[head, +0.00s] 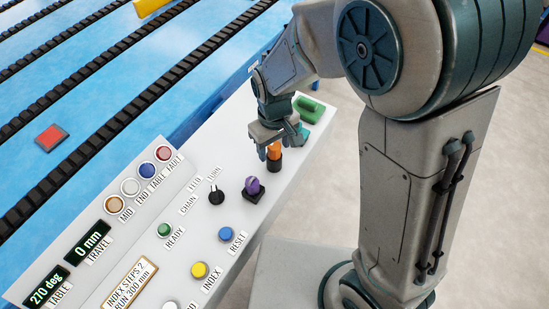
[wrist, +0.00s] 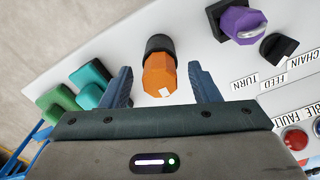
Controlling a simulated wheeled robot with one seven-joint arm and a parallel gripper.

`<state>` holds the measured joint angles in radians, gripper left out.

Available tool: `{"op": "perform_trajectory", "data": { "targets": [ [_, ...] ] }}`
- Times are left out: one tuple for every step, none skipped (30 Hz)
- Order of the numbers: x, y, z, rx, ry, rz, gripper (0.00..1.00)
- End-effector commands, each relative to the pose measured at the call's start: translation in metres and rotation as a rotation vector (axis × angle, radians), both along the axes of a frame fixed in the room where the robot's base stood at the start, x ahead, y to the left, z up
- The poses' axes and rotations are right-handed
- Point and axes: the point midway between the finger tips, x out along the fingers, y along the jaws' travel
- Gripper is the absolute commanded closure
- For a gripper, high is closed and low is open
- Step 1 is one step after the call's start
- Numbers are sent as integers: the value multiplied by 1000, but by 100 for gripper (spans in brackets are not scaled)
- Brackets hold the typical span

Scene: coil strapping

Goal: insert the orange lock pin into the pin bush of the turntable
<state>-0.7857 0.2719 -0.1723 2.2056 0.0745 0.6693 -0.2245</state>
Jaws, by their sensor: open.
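The orange lock pin (head: 274,151) stands upright in a black cylindrical socket (head: 274,166) on the white console. In the wrist view the pin (wrist: 159,76) shows its faceted orange head, with the black socket (wrist: 159,44) beyond it. My gripper (head: 271,141) is low over the pin in the head view. In the wrist view my gripper (wrist: 160,82) is open, with one blue finger on each side of the orange head and visible gaps between. I cannot pick out the turntable's pin bush in either view.
The white console (head: 232,150) carries a purple knob (head: 253,187), a black switch (head: 216,192), and several coloured buttons and lamps. Green (head: 309,109) and teal (wrist: 90,84) blocks lie close to my gripper. A blue conveyor bed (head: 110,70) with black chains runs behind.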

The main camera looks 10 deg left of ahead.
Motion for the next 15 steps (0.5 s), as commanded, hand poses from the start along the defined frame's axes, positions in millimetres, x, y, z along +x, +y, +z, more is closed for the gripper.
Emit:
{"op": "perform_trajectory", "data": {
  "targets": [
    [0, 0, 0, 0, 0, 0, 44],
    [0, 0, 0, 0, 0, 0, 50],
    [0, 0, 0, 0, 0, 0, 61],
    [0, 0, 0, 0, 0, 0, 69],
    [0, 0, 0, 0, 0, 0, 78],
    [0, 0, 0, 0, 0, 0, 89],
    [0, 0, 0, 0, 0, 0, 97],
    [0, 0, 0, 0, 0, 0, 100],
    [0, 0, 0, 0, 0, 0, 100],
    [0, 0, 0, 0, 0, 0, 100],
    [0, 0, 0, 0, 0, 0, 100],
    [0, 0, 0, 0, 0, 0, 100],
    [0, 0, 0, 0, 0, 0, 100],
    [0, 0, 0, 0, 0, 0, 100],
    [0, 0, 1, 0, 0, 0, 100]
  ]
}}
